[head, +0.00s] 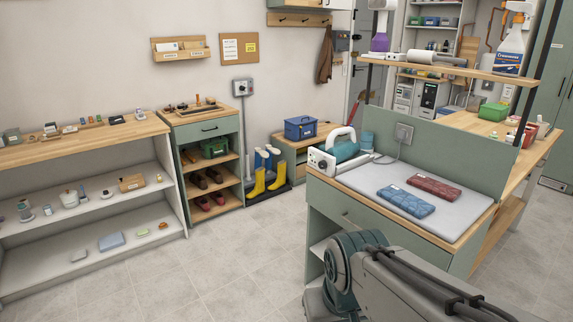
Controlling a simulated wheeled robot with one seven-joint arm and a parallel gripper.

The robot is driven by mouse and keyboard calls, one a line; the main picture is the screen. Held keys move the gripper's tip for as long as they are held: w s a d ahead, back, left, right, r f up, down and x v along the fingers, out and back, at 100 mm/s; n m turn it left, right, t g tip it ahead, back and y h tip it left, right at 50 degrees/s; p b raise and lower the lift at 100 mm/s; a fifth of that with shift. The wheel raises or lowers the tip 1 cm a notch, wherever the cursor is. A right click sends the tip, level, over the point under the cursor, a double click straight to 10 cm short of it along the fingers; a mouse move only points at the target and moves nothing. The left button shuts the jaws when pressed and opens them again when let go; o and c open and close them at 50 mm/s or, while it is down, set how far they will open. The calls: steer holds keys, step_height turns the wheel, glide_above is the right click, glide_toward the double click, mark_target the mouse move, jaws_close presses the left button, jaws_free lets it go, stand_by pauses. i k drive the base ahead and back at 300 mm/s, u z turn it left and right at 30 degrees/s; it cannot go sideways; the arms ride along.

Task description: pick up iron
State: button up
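What looks like the iron (345,151) is a teal body with a white handle, at the back left end of the grey pad (448,223) on the green counter. A white block with small dark and red marks sits at its left front; I cannot tell whether it is part of the iron. A thin cord runs from beside it to a wall socket (404,132) on the green panel behind. My arm enters at the bottom right, in front of the counter. My gripper is out of the picture, so its opening and hold are hidden.
A folded blue cloth (406,201) and a folded red cloth (434,187) lie on the pad, right of the iron. A teal cylinder (367,140) stands behind the iron. A shelf (450,68) with bottles overhangs the back. Open floor (225,265) lies to the left.

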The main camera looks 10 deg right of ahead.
mark_target(343, 150)
steer(key=u, duration=0.7)
steer(key=i, duration=1.5)
steer(key=z, duration=0.9)
steer(key=i, duration=0.9)
steer(key=z, duration=0.95)
